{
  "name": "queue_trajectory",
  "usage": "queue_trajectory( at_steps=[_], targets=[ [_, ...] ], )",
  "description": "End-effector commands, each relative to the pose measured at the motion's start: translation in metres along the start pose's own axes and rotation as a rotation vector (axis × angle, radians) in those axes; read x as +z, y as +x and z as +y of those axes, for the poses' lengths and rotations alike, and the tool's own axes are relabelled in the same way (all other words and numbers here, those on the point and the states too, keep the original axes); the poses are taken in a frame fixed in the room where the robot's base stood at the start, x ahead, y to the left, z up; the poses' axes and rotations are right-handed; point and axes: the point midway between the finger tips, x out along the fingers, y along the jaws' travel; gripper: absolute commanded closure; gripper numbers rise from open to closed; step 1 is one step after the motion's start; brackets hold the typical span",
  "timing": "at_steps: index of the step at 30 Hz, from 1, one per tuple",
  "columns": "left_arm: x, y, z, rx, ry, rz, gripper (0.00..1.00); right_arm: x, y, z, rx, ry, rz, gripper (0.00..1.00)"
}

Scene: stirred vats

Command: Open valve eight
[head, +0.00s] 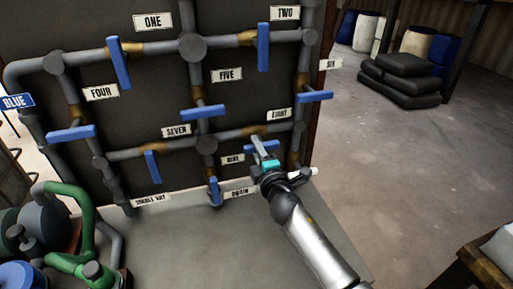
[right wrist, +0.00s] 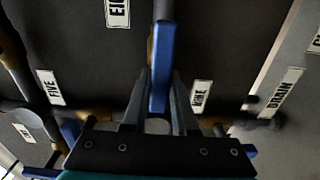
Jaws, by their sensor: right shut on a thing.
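The label EIGHT (head: 279,113) is on the dark panel, above a pipe that runs between two joints. The blue handle of valve eight (head: 271,145) is below that label, partly hidden by my gripper in the head view. My right gripper (head: 258,145) is at this handle. In the right wrist view, the blue handle (right wrist: 161,65) stands upright between the two fingers, which are shut on it. The label EIGHT (right wrist: 117,12) shows there at the top, cut off. My left gripper is in neither view.
Other blue handles sit close by: valve seven's (head: 152,167), valve five's (head: 203,112) and valve six's (head: 315,96). The label NINE (head: 233,160) is just left of my gripper. Open floor (head: 410,150) lies to the right.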

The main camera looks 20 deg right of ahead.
Motion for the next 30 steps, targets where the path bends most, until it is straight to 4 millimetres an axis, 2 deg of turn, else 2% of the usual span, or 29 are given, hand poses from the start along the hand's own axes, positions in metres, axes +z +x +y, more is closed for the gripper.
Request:
queue_trajectory(
  at_steps=[17,18,26,30],
  targets=[
    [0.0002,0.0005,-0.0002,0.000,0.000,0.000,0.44,-0.0001,-0.0001,-0.0009,-0.001,-0.039,0.000,1.00],
    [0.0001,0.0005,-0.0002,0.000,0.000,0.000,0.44,0.0000,-0.0001,-0.0009,-0.001,-0.039,0.000,0.73],
    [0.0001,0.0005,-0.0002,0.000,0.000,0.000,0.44,0.0001,-0.0001,-0.0008,-0.001,-0.036,0.000,0.44],
    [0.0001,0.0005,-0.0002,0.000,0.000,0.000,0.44,0.0001,0.0000,-0.0007,0.000,-0.035,0.000,0.44]
  ],
)
